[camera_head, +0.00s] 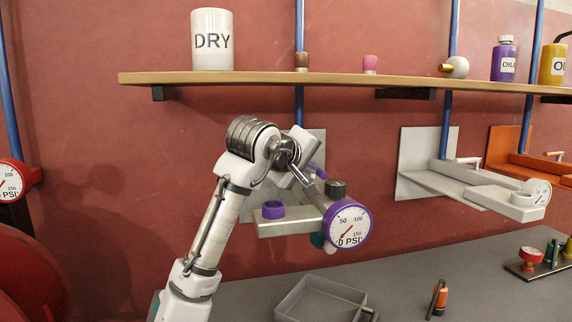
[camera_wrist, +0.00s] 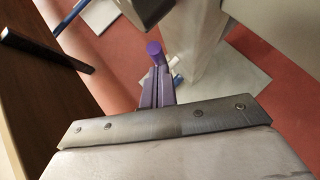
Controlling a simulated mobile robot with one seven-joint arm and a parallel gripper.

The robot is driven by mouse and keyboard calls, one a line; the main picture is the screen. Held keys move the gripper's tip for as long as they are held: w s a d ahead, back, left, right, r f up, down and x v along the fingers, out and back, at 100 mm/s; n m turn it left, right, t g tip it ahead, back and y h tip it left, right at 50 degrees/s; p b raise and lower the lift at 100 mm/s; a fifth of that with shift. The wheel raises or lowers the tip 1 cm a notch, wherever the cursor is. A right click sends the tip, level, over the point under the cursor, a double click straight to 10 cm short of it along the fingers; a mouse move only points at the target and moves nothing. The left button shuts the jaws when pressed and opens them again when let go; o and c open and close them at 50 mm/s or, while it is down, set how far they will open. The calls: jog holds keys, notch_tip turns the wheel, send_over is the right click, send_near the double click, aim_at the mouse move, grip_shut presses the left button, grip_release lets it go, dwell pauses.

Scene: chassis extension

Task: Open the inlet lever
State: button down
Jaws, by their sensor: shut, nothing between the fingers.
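The purple inlet lever (camera_head: 317,171) shows beside my gripper (camera_head: 308,183), on the grey pipe assembly against the wall. In the wrist view, a purple cylindrical end (camera_wrist: 155,50) of the lever stands just ahead of my gripper's grey metal edge. My gripper is shut and empty, close to the lever; I cannot tell whether they touch. My arm hides part of the lever and its mount. A purple-rimmed pressure gauge (camera_head: 346,224) faces forward at the right end of the assembly, and a purple ring (camera_head: 273,209) sits on its left.
A wooden shelf (camera_head: 345,79) runs above my arm, carrying a white DRY canister (camera_head: 212,40) and bottles. A similar grey assembly (camera_head: 480,185) is to the right. A grey tray (camera_head: 320,300) and a small orange-black item (camera_head: 438,298) are on the bench below.

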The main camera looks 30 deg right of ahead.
jog(key=shift+s+d, duration=0.1)
jog(key=shift+d, duration=0.05)
dwell(0.5)
jog(key=shift+w+a+p, duration=0.25)
jog(key=shift+w+p, duration=0.4)
jog(key=shift+w, duration=0.15)
